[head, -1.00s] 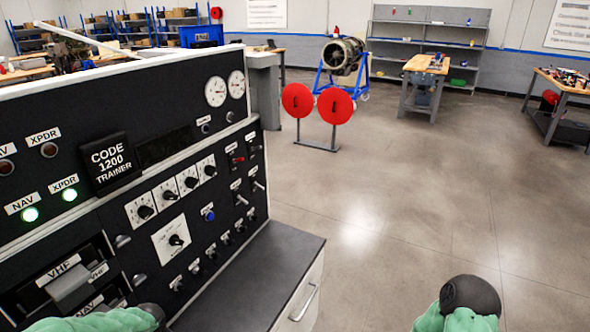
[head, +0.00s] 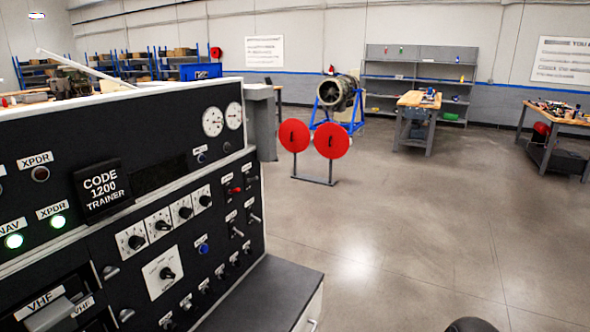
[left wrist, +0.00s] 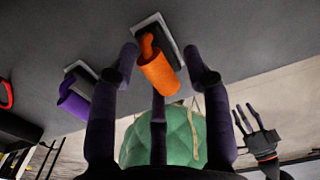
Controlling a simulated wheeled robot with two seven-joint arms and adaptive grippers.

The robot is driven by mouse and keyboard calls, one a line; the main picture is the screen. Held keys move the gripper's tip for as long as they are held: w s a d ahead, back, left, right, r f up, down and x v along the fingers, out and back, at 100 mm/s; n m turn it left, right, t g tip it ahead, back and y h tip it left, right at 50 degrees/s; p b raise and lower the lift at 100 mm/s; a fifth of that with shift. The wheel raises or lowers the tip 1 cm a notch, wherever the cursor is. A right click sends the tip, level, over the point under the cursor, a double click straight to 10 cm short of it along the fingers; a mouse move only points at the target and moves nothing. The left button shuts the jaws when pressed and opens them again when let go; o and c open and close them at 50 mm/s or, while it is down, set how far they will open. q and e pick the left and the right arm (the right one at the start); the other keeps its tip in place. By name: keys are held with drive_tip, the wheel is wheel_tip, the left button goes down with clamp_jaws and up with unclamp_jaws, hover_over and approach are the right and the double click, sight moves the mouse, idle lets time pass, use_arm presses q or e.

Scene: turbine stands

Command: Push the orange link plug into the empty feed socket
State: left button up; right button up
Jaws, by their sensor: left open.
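The orange link plug (left wrist: 160,74) shows in the left wrist view, at a pale-edged dark plate (left wrist: 176,45) on a grey surface. The fingers of my left gripper (left wrist: 165,65) are spread open around it, with gaps on both sides; I cannot tell whether any finger touches it. My right gripper (left wrist: 246,114) shows at the right of that view, fingers apart and empty. Neither gripper is in the head view, and neither is the orange plug. I cannot make out an empty feed socket in either view.
A purple cylinder (left wrist: 74,102) sits at another pale-edged plate beside the orange plug. A red ring (left wrist: 6,95) is at the left edge. In the head view, a trainer panel (head: 150,190) fills the left, with clear floor (head: 420,240) to its right.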

use_arm(q)
drive_tip(key=shift+p, duration=0.3)
idle(0.5)
clamp_jaws()
unclamp_jaws()
wheel_tip(320, 180, up, 12)
idle(0.6)
